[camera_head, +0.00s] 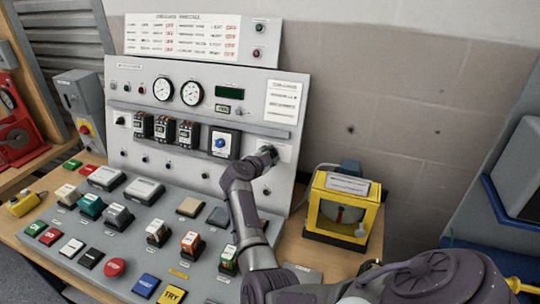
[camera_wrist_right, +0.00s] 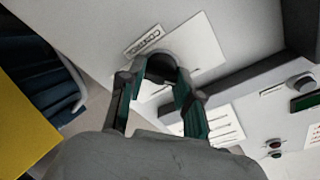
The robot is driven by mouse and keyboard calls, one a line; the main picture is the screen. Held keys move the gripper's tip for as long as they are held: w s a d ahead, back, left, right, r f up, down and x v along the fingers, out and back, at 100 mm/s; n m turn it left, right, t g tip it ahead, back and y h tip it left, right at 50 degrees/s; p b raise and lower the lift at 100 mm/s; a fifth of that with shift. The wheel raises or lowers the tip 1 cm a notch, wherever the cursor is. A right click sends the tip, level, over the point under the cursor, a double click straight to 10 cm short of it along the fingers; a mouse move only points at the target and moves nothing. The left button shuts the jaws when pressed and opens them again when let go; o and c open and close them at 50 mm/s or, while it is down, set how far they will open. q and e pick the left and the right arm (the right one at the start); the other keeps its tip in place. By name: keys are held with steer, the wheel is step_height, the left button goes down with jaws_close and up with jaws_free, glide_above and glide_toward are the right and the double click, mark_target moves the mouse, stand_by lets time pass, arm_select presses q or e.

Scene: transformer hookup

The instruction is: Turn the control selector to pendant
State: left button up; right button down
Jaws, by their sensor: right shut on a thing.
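The control selector is a dark round knob (camera_wrist_right: 162,68) on a white plate under a label reading CONTROL (camera_wrist_right: 143,41). My right gripper (camera_wrist_right: 160,82) is shut on this knob, with one finger on each side. In the head view, my right gripper (camera_head: 267,156) reaches the right end of the upright panel, over the selector's white plate (camera_head: 284,152). The gripper hides most of the selector there. I cannot tell which position the knob points to. My left gripper is not in view.
The grey console (camera_head: 205,85) carries gauges, breakers and a blue knob (camera_head: 221,143) just left of my gripper. Its sloped desk holds several switches below my right arm. A yellow-framed box (camera_head: 341,207) stands close on the right. A yellow pendant-like box (camera_head: 22,204) lies far left.

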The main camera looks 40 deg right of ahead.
steer(key=m, duration=0.7)
steer(key=shift+f+m+g+y, duration=0.1)
steer(key=shift+m+g+y, duration=0.2)
steer(key=shift+g, duration=0.1)
steer(key=m, duration=0.4)
steer(key=shift+y+b, duration=0.3)
steer(key=shift+b, duration=0.1)
steer(key=shift+m+b, duration=0.45)
steer(key=shift+m, duration=1.25)
